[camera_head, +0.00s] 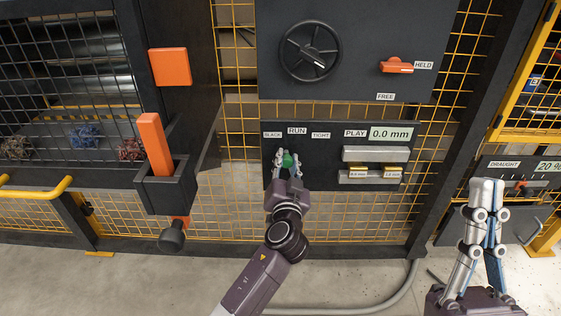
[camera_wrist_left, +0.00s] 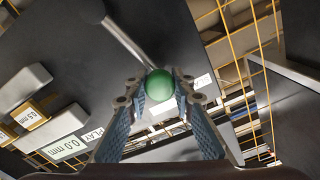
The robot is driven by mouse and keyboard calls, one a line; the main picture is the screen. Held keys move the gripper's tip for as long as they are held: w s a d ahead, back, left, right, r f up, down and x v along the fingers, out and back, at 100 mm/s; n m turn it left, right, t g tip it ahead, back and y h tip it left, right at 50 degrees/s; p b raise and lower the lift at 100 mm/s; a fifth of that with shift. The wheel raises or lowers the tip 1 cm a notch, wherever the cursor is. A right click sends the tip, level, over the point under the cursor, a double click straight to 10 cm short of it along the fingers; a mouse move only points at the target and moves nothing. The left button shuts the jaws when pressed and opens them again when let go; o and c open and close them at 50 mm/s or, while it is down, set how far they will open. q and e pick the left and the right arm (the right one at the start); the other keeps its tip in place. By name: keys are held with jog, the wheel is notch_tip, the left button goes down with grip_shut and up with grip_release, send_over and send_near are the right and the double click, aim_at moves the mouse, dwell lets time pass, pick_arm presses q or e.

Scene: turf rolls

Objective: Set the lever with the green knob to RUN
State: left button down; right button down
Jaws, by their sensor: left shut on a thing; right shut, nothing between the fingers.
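The lever's green knob (camera_head: 288,158) is on the dark lower panel (camera_head: 330,165), below the SLACK, RUN (camera_head: 297,130) and TIGHT labels. In the picture it lies a little left of below RUN; I cannot tell its exact setting. My left gripper (camera_head: 288,156) is shut on the knob. In the left wrist view the green knob (camera_wrist_left: 160,84) sits between the fingertips of the left gripper (camera_wrist_left: 160,92), and the metal lever rod (camera_wrist_left: 128,42) runs from it to the upper left. My right gripper (camera_head: 488,186) is shut and empty at the right, away from the lever.
Right of the lever are a PLAY display (camera_head: 390,133) reading 0.0 mm and two grey blocks. Above is a panel with a black handwheel (camera_head: 310,50) and an orange HELD/FREE handle (camera_head: 397,65). An orange lever (camera_head: 154,143) stands in a dark bracket at the left.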

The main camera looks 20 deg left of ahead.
pick_arm(q)
jog(key=shift+w+d+r+m, duration=0.1)
jog(key=shift+w+d+m, duration=0.05)
jog(key=shift+d+m, duration=0.35)
jog(key=shift+w+d+r+m, duration=0.1)
jog(key=shift+d+m, duration=0.4)
jog(key=shift+w+d+m, duration=0.1)
jog(key=shift+d+m, duration=0.3)
jog(key=c, duration=1.6)
grip_release()
jog(key=v, duration=1.2)
